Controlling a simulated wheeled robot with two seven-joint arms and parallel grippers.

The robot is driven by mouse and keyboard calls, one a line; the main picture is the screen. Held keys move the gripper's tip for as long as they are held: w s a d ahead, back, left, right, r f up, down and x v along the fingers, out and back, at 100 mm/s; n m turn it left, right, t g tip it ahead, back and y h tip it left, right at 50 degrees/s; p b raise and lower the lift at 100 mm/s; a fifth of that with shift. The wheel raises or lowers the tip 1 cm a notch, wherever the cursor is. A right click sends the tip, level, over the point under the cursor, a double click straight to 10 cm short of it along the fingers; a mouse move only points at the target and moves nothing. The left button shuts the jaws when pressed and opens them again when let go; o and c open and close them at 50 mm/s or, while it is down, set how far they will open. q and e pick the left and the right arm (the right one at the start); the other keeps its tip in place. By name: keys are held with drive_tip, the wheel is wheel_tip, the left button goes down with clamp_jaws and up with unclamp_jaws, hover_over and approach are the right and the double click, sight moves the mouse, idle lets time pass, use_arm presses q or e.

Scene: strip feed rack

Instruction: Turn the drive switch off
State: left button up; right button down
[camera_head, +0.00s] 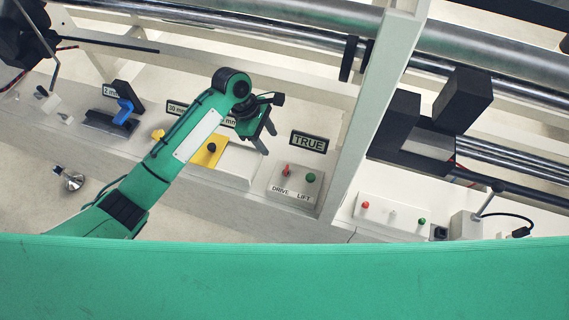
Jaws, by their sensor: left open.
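The drive switch (287,170) is a small lever with a red tip, on a pale panel (293,189) above the printed word DRIVE. The lift switch (310,178) with a green tip stands just right of it, above the word LIFT. A dark display (309,142) reading TRUE is above the panel. My left gripper (266,140) is open and empty, up and to the left of the drive switch and apart from it. The exact lean of the drive lever is too small to tell. My right gripper is out of view.
A yellow plate (209,152) with a black knob lies under my left arm. A blue handle (123,110) is at the left. A pale upright post (372,110) stands right of the switch panel. Another panel (392,216) with red and green knobs is beyond it.

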sight(286, 171)
use_arm(q)
drive_tip(key=p+x, duration=0.1)
drive_tip(key=x, duration=1.2)
drive_tip(key=shift+s+d+f, duration=0.1)
drive_tip(key=shift+d+f, duration=0.05)
drive_tip(key=shift+f, duration=0.2)
drive_tip(key=c, duration=1)
